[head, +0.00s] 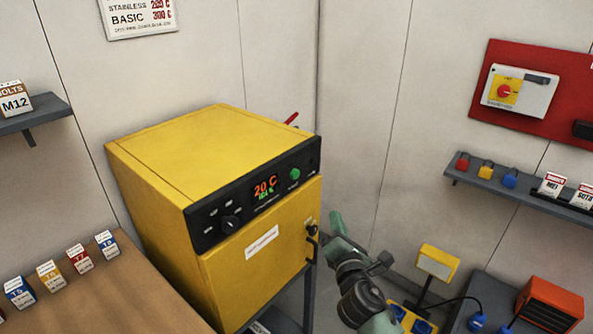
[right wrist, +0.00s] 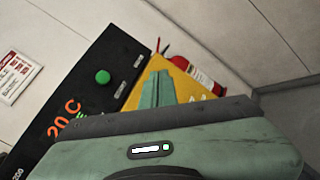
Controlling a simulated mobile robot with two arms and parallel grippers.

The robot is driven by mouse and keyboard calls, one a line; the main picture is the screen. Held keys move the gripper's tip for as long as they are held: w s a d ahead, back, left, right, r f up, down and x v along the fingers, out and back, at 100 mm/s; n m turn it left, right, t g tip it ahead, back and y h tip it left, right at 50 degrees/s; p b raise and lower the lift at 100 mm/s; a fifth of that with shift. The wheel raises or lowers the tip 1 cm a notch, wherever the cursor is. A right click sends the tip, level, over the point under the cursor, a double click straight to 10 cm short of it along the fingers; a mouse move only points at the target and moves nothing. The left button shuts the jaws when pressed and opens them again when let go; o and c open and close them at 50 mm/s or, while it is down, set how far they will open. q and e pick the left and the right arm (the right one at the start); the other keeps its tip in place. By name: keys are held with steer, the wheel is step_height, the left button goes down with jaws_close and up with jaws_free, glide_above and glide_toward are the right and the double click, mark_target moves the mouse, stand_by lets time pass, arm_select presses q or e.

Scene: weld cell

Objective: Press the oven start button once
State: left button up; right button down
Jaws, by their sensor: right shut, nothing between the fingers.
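The yellow oven (head: 175,145) stands in the middle of the head view, with a black control panel (head: 240,222) along the top of its front. The round green start button (head: 294,174) is on the right part of the panel, and it also shows in the right wrist view (right wrist: 103,77). The red display (head: 265,187) reads 20 C. My right gripper (head: 334,221) is shut and empty, to the right of and below the button, apart from it. In the right wrist view its green fingers (right wrist: 158,90) lie right of the button, before the yellow front. My left gripper is not in view.
A door handle (head: 312,243) sticks out at the oven's right edge, close to my right gripper. A dark knob (head: 231,222) is on the panel's left part. A wooden bench (head: 100,290) with several small boxes is at left. A red extinguisher (right wrist: 200,75) shows behind the oven.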

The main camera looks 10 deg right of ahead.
mark_target(295, 174)
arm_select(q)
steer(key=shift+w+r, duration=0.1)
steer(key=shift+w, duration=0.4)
arm_select(e)
step_height(295, 174, up, 7)
steer(key=n+t, duration=0.1)
steer(key=shift+w+n, duration=0.25)
steer(key=shift+n, duration=0.05)
steer(key=shift+a, duration=0.1)
steer(key=shift+w, duration=0.1)
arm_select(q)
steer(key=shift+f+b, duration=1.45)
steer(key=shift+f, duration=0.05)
arm_select(e)
steer(key=w+a, duration=0.5)
steer(key=w, duration=0.1)
steer(key=shift+w+a, duration=0.2)
steer(key=shift+w, duration=0.2)
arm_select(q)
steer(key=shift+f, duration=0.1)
arm_select(e)
steer(key=shift+w+a, duration=0.25)
steer(key=shift+w, duration=0.1)
